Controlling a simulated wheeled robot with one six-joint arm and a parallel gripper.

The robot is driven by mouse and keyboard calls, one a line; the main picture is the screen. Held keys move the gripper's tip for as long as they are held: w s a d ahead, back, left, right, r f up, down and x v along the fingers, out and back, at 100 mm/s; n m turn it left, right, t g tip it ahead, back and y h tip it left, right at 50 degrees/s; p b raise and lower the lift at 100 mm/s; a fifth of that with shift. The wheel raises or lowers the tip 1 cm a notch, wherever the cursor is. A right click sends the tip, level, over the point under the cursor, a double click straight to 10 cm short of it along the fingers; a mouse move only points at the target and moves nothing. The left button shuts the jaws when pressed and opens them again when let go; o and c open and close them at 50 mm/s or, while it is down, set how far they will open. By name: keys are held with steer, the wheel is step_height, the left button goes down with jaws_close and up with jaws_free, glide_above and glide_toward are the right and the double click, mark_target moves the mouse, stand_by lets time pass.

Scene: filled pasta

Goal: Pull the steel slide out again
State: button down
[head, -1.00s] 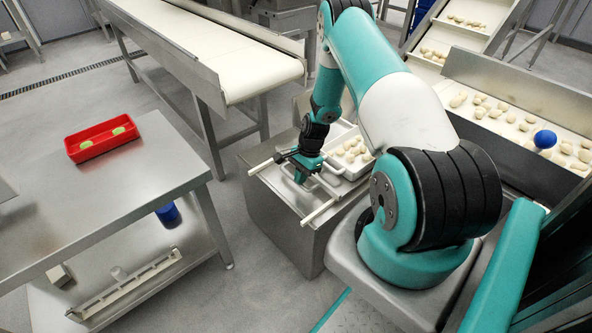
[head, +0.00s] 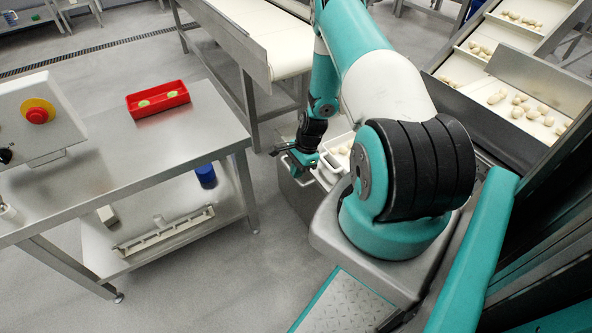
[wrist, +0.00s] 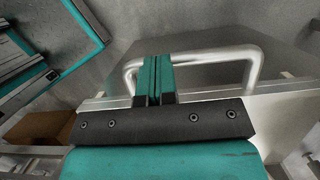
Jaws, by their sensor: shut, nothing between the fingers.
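My gripper (head: 303,163) is low beside the steel housing (head: 297,195), in front of my own arm. In the wrist view my gripper (wrist: 157,62) shows as two teal fingers pressed together, with nothing between them. A bent steel handle (wrist: 215,53) spans behind and beside the fingers, on a flat grey steel part (wrist: 285,75) that may be the slide. The fingers overlap the handle in the picture; I cannot tell whether they touch it. In the head view the slide is mostly hidden by my arm.
A steel table (head: 95,160) with a red tray (head: 158,100) stands to the left, with a blue cup (head: 206,175) on its lower shelf. A control box with a red button (head: 37,112) is at far left. A white conveyor (head: 265,35) stands behind. Clear floor lies between table and housing.

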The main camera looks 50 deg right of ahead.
steer(key=shift+f, duration=0.1)
steer(key=w+p+v, duration=0.1)
steer(key=p+v, duration=0.6)
steer(key=v, duration=0.2)
steer(key=s+d+b, duration=0.1)
steer(key=s+b, duration=0.1)
steer(key=s+d+b, duration=0.1)
steer(key=s+b, duration=0.2)
steer(key=s+d+b, duration=0.2)
steer(key=s, duration=0.1)
steer(key=shift+s+b, duration=0.1)
steer(key=shift+b, duration=0.25)
steer(key=s+y+b, duration=0.1)
steer(key=s+b, duration=0.3)
steer(key=s, duration=0.1)
steer(key=b+x, duration=0.2)
steer(key=x, duration=0.6)
steer(key=shift+a+f, duration=0.1)
steer(key=shift+f, duration=0.15)
steer(key=shift+a+r, duration=0.1)
